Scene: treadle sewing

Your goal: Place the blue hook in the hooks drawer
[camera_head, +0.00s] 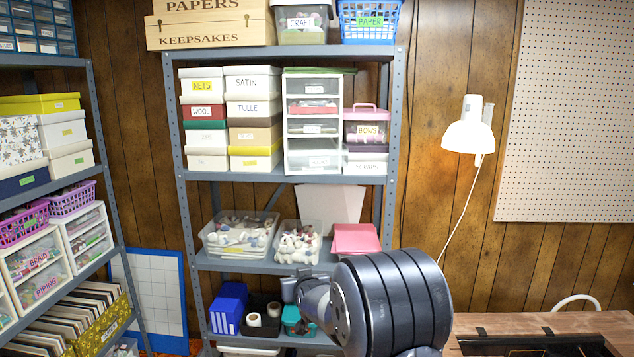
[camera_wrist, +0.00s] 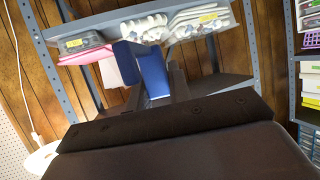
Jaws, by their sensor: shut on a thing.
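My gripper (camera_wrist: 155,92) is shut on the blue hook (camera_wrist: 152,72) in the wrist view. It shows there as a blue, blocky piece between the dark fingers, and its full shape is hidden. In the head view my dark arm covers the lower middle, and I cannot make out the hook there. A cabinet of small blue drawers (camera_head: 36,28) with tiny labels stands at the upper left, and a white drawer unit (camera_head: 313,128) stands on the middle rack.
The grey shelf rack (camera_head: 275,177) holds labelled boxes, clear bins (camera_head: 238,236) and pink paper (camera_head: 355,240). BRAID and PIPING drawers (camera_head: 35,272) stand at left. A white lamp (camera_head: 468,130) hangs right, above a wooden table (camera_head: 545,323). Open floor is not clearly visible.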

